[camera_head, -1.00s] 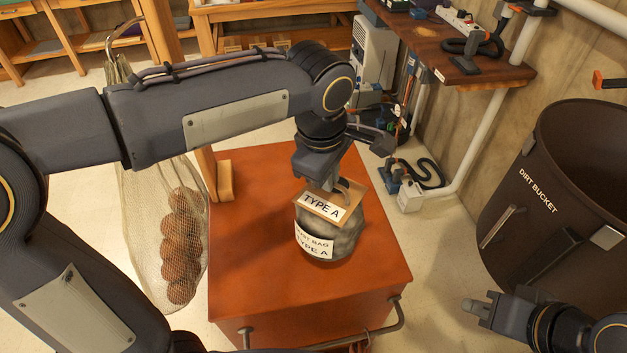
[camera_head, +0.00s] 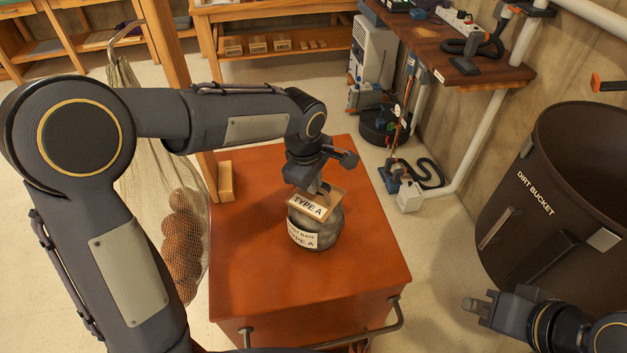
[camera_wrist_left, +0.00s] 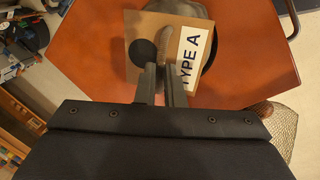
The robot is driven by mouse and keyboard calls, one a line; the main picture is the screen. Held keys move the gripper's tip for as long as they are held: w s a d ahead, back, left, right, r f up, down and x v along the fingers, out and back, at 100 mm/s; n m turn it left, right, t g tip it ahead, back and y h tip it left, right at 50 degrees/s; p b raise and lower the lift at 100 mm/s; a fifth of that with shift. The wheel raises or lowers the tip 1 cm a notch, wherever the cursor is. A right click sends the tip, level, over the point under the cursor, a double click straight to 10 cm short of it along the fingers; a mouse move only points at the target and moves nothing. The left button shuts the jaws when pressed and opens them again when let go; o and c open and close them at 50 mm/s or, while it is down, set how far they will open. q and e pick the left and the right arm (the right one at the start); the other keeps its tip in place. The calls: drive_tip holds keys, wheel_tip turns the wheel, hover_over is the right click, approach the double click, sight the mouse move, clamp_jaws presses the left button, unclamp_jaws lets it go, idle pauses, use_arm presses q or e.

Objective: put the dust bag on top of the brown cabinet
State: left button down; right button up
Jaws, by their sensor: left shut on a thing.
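The dust bag (camera_head: 318,236) is a grey rounded bag with a cardboard collar (camera_head: 318,205) marked TYPE A and a white label on its side. It is upright at the middle of the brown cabinet top (camera_head: 260,270), and appears to rest on it. My left gripper (camera_head: 318,190) is above the bag and shut on its cardboard collar. In the left wrist view the collar (camera_wrist_left: 140,75) shows at the fingertips, with a dark round hole; the bag lies behind it, partly hidden. My right gripper (camera_head: 475,307) is right of the cabinet, apart from it; its fingers are too unclear to judge.
A dark dirt bucket (camera_head: 570,160) stands at the right. A net of brown balls (camera_head: 182,240) hangs left of the cabinet, near a wooden post (camera_head: 168,60). A small wooden block (camera_head: 226,181) is at the top's left edge. A workbench (camera_head: 480,70) is behind.

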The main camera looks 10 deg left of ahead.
use_arm(q)
drive_tip(key=shift+f, duration=0.1)
drive_tip(key=c, duration=1.5)
unclamp_jaws()
drive_tip(key=shift+c, duration=0.2)
drive_tip(key=v, duration=1.2)
drive_tip(key=s+a+f+m+t+h, duration=0.1)
drive_tip(key=s+a+m+h, duration=0.1)
drive_tip(key=s+a+m, duration=0.65)
drive_tip(key=s+a+f+m+t+h, duration=0.1)
drive_tip(key=s+f, duration=0.4)
drive_tip(key=s, duration=0.8)
drive_tip(key=shift+a+f+m+t, duration=0.35)
drive_tip(key=shift+m+t, duration=0.35)
drive_tip(key=shift+m, duration=0.55)
